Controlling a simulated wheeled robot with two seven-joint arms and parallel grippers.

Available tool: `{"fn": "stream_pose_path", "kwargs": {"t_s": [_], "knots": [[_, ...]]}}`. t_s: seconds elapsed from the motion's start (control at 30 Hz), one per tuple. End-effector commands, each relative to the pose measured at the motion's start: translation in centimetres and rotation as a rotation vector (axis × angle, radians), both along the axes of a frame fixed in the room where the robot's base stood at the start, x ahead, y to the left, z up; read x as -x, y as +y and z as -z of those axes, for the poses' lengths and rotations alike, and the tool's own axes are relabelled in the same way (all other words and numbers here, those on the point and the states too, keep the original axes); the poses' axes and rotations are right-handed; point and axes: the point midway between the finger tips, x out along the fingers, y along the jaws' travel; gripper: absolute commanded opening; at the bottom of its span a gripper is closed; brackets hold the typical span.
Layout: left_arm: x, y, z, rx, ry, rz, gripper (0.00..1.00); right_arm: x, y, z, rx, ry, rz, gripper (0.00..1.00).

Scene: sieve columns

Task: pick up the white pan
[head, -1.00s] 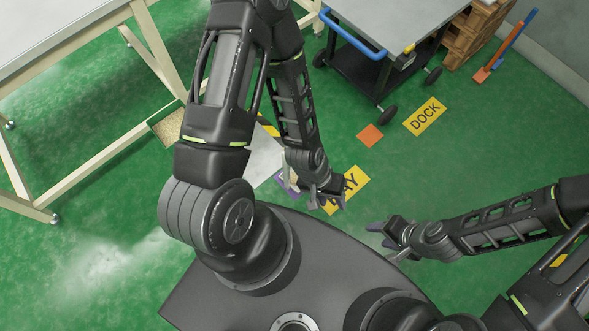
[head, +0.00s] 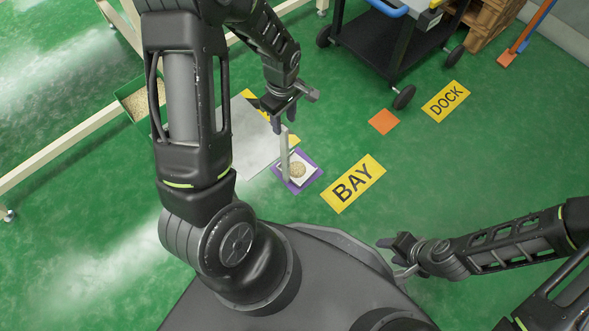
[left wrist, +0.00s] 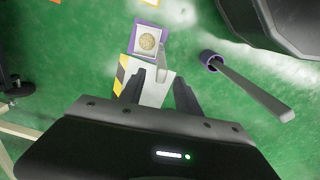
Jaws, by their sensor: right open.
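The white pan (head: 309,173) is a small square dish with a beige grainy round heap in it, on a purple mat (head: 313,182). A pale upright bar (head: 284,155) rises at its side. The pan (left wrist: 137,44) and bar (left wrist: 163,66) also show in the left wrist view. My left gripper (head: 279,117) is above the bar's top, empty; its fingers (left wrist: 160,88) are apart. The bar's end appears near the gap between them; I cannot tell whether it is inside. My right gripper (head: 390,257) is open and empty, over the floor at the lower right.
A grey plate (head: 252,145) with a striped edge lies beside the mat. A grey stick with a purple cup end (left wrist: 250,87) shows in the left wrist view. A black cart (head: 385,45) stands at the back.

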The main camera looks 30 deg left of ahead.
Motion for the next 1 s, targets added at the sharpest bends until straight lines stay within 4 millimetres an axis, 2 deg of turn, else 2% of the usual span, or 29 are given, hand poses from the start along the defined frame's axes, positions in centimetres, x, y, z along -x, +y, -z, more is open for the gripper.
{"fn": "stream_pose_path", "kwargs": {"t_s": [0.23,0.5,0.8,1.0], "knots": [[0.0,-0.1,0.1,0.001,0.0,0.002,0.4,0.0,0.0,0.0,0.0,-0.001,0.0,0.47],[0.0,-0.1,2.6,0.002,-0.001,0.003,0.4,-0.2,0.0,1.1,0.001,-0.006,0.002,0.47],[0.0,-0.1,2.7,0.002,-0.001,0.004,0.4,-0.2,0.0,1.1,0.001,-0.006,0.002,0.47],[0.3,0.0,5.1,0.002,0.002,0.003,0.4,-0.4,0.1,2.7,0.002,-0.011,0.005,0.47]]}}
